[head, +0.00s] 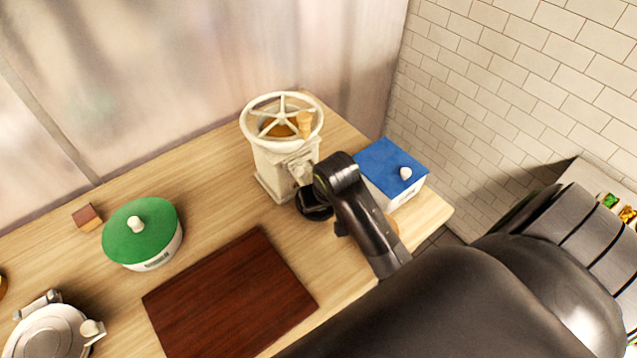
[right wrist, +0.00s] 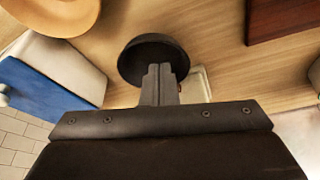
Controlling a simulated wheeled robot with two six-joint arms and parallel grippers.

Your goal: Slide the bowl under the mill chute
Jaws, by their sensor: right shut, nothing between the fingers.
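The cream mill (head: 283,160) stands upright at the back of the counter, with a spoked open top. A small dark bowl (head: 313,206) sits at its front right foot, partly hidden by my right arm. In the right wrist view, the dark round bowl (right wrist: 150,47) lies just ahead of my right gripper (right wrist: 161,70), whose fingers are shut and empty and overlap its near rim. I cannot tell whether they touch. A corner of the mill (right wrist: 197,86) shows beside the fingers. The chute is not clearly visible. My left gripper is out of view.
A blue-lidded box (head: 390,168) stands right of the mill. A tan round dish (right wrist: 55,14) is near it. A dark red board (head: 230,298) lies in front. A green-lidded pot (head: 142,235) and a small brown block (head: 87,217) are at left. Wood between pot and mill is clear.

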